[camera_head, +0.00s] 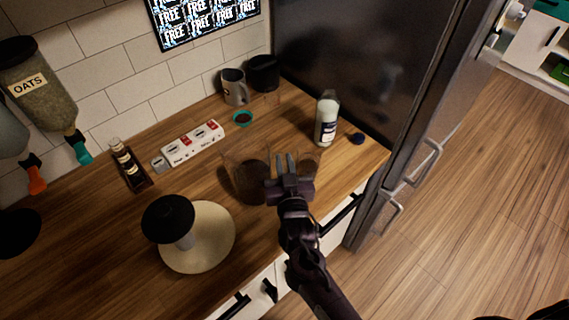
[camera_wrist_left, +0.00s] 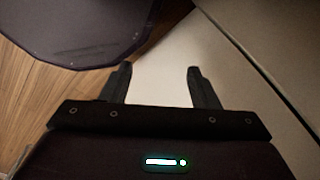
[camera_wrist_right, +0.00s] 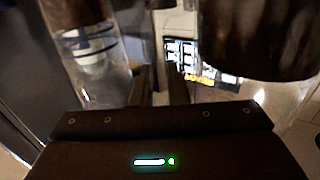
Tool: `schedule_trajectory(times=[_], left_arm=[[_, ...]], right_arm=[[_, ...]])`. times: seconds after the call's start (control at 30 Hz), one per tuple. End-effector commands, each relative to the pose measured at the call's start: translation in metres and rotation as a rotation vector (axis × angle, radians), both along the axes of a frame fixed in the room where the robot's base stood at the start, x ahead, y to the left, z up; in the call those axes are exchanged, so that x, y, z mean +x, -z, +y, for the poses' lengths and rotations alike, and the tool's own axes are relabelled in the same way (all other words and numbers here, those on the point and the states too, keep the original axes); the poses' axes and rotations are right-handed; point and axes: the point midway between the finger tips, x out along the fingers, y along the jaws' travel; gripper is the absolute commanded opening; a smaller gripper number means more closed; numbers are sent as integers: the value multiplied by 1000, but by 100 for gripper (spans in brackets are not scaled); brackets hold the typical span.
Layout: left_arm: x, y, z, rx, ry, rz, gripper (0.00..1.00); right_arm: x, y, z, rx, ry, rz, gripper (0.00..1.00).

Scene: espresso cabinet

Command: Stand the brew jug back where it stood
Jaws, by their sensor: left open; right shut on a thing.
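The brew jug (camera_head: 252,182) is clear glass with dark coffee inside. It is over the wooden counter, just left of my right gripper (camera_head: 290,167) in the head view. In the right wrist view the jug (camera_wrist_right: 265,45) fills the upper right, beside my right gripper (camera_wrist_right: 158,85). My right gripper is shut on the jug, but the grasped part is hard to make out. I cannot tell whether the jug's base touches the counter. My left gripper (camera_wrist_left: 160,88) is open and empty in front of a pale surface in the left wrist view; it is outside the head view.
A clear glass (camera_head: 312,158) stands close right of my right gripper. A white-labelled bottle (camera_head: 326,122) and dark cap (camera_head: 357,138) are behind it.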

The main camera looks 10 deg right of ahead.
Motion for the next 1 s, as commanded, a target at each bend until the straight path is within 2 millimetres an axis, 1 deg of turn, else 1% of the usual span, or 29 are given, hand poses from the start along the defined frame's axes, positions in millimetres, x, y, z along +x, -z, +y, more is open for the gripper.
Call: schedule_trajectory(times=[0.03, 0.07, 0.2, 0.43, 0.5, 0.57, 0.67, 0.9, 1.0], left_arm=[[0, 2, 0, 0, 0, 0, 55], [0, 1, 0, 0, 0, 0, 55], [0, 1, 0, 0, 0, 0, 55], [0, 1, 0, 0, 0, 0, 55], [0, -2, 0, 0, 0, -1, 55], [0, 2, 0, 0, 0, -1, 55], [0, 6, 0, 0, 0, -1, 55], [1, 21, 0, 0, -1, -1, 55], [0, 26, 0, 0, -1, -1, 55]], right_arm=[[1, 0, 0, 3, 0, -5, 0], [0, 2, 0, 0, 0, 1, 16], [0, 2, 0, 0, 0, 1, 35], [0, 1, 0, 0, -1, 0, 36], [0, -2, 0, 1, -1, 0, 36], [-5, 1, 0, 0, -1, 1, 36], [-20, 3, 0, 1, -1, 3, 36], [-72, 4, -3, 2, -1, 4, 36], [-91, 3, -4, 1, -1, 3, 36]])
